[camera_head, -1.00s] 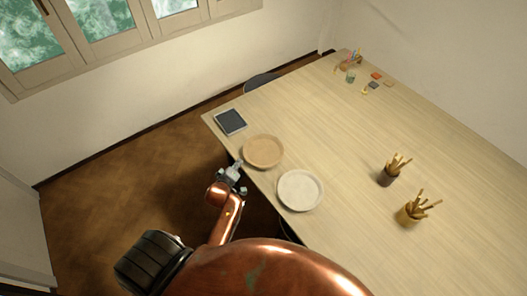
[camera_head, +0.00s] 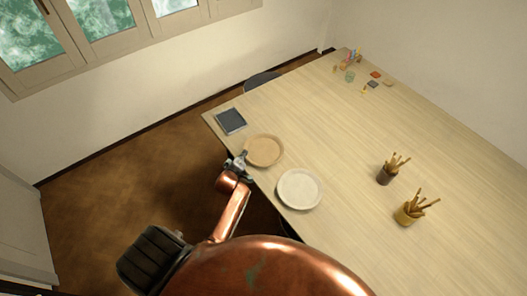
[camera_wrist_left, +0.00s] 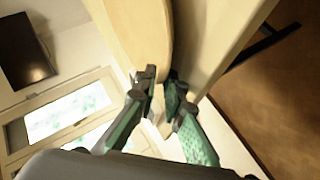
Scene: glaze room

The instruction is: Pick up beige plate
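The beige plate (camera_head: 265,150) lies flat on the table at its near left edge, below the dark tablet. My left gripper (camera_head: 244,155) is at the plate's left rim, just at the table edge. In the left wrist view the beige plate (camera_wrist_left: 145,25) runs down to the fingertips, and my left gripper (camera_wrist_left: 161,77) has its fingers drawn close together, with the rim between the tips. It looks shut on the rim, which the fingers partly hide. My right gripper is not in view.
A white plate (camera_head: 299,189) lies close to the beige plate on the wooden table (camera_head: 330,130). The dark tablet (camera_head: 231,121) is above it. Brush cups (camera_head: 385,175) (camera_head: 406,214) stand to the right. Small items sit at the far end. The table's middle is clear.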

